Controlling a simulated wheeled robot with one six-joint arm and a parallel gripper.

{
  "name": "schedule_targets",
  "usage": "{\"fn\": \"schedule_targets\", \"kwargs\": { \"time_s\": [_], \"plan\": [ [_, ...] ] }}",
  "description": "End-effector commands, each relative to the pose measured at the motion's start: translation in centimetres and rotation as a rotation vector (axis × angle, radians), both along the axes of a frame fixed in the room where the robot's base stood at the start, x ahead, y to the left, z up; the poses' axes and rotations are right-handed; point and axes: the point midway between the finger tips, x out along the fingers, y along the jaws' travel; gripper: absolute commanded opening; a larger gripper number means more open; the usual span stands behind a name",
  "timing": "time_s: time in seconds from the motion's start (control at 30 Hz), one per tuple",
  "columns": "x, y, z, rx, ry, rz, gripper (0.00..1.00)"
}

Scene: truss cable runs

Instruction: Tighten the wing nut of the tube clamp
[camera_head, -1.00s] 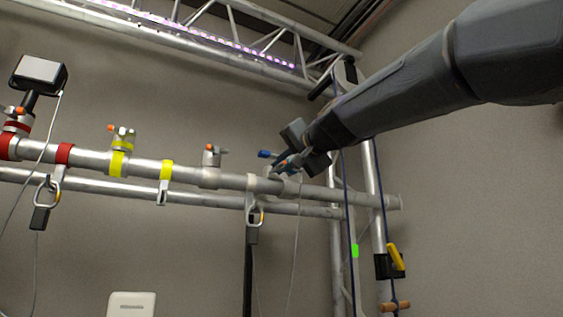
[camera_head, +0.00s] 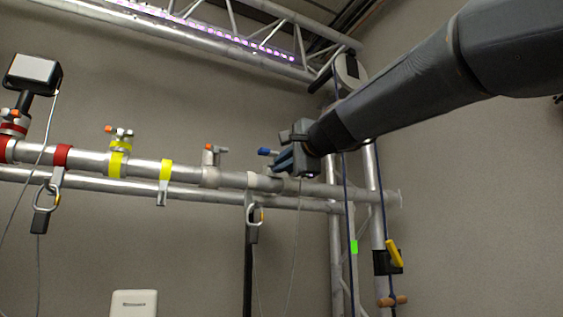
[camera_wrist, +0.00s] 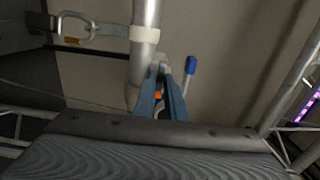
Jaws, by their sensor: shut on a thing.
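My gripper (camera_head: 276,166) is at the right part of the upper horizontal tube (camera_head: 140,163), close against the tube clamp there. In the wrist view my gripper's two blue-grey fingers (camera_wrist: 163,72) are closed around a small part with an orange spot, which I take for the wing nut (camera_wrist: 159,95). The fingers hide most of it and of the clamp. A blue-tipped lever (camera_head: 266,152) sticks out left of the fingers; its blue end (camera_wrist: 190,65) shows right of them in the wrist view. The tube (camera_wrist: 146,18) runs up from the fingertips there.
A carabiner (camera_head: 254,215) hangs below the tube near my gripper, with a black strap. Blue ropes and a yellow cleat (camera_head: 395,253) are at the right. A lamp (camera_head: 33,75) stands far left.

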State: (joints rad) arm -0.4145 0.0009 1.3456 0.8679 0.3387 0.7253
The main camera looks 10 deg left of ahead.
Motion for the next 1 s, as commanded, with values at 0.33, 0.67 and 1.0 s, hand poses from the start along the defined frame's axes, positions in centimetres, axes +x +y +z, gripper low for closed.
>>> {"fn": "schedule_targets", "kwargs": {
  "time_s": [0.33,0.67,1.0],
  "plan": [
    [0.01,0.10,-0.25,0.016,0.019,0.003,0.00],
    [0.02,0.08,-0.19,0.016,0.017,0.002,0.30],
    [-0.25,-0.22,-0.04,0.017,0.014,0.000,0.30]
  ]
}}
